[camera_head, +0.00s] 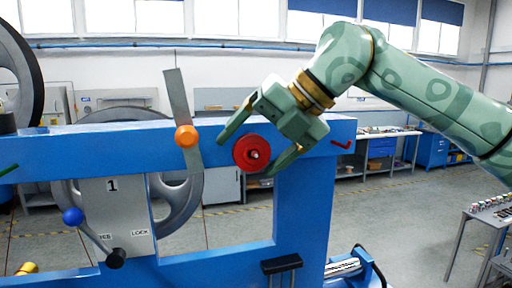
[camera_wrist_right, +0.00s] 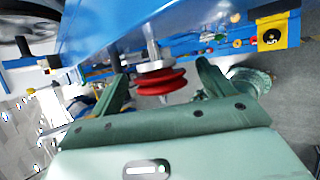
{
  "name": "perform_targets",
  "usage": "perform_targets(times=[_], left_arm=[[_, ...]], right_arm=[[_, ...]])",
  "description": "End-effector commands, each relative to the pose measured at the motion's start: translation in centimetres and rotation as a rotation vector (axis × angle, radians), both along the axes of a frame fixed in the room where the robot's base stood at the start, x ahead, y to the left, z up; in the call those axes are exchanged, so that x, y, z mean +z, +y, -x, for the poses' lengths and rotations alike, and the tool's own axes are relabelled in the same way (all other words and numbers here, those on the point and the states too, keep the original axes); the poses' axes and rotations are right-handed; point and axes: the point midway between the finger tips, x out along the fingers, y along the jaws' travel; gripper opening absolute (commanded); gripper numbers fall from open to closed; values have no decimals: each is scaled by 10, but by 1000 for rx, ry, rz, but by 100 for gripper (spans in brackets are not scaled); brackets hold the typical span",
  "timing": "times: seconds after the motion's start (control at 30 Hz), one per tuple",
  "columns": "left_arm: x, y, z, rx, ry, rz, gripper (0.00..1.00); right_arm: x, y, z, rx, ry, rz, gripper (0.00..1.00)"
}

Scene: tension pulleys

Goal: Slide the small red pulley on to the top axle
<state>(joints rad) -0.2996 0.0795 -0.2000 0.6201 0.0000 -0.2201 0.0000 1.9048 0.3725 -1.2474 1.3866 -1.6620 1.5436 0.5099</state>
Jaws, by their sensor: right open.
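The small red pulley (camera_head: 243,152) sits at the front face of the blue frame's top beam, with a metal axle end (camera_head: 254,154) showing at its centre. In the right wrist view the red pulley (camera_wrist_right: 160,82) is on a metal shaft (camera_wrist_right: 153,50), with a pale collar between it and the blue beam. My right gripper (camera_head: 246,156) is open, with one finger on each side of the pulley. In the wrist view both fingers (camera_wrist_right: 161,75) stand apart from the pulley. My left gripper is out of view.
The blue frame (camera_head: 310,160) carries a grey lever with an orange knob (camera_head: 187,136) just left of the pulley. A blue-knobbed handle (camera_head: 73,216) and a plate marked 1 (camera_head: 113,187) are lower left. A large grey wheel (camera_head: 183,205) is behind. A side table (camera_head: 480,216) stands at right.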

Motion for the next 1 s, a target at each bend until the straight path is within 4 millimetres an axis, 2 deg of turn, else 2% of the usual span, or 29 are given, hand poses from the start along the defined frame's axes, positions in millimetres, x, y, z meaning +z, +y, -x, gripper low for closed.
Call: perform_targets(times=[0.33,1.0], left_arm=[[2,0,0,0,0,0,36],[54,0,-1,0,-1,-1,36]], right_arm=[[2,-1,0,1,1,0,89],[54,-38,-12,-1,2,0,89]])
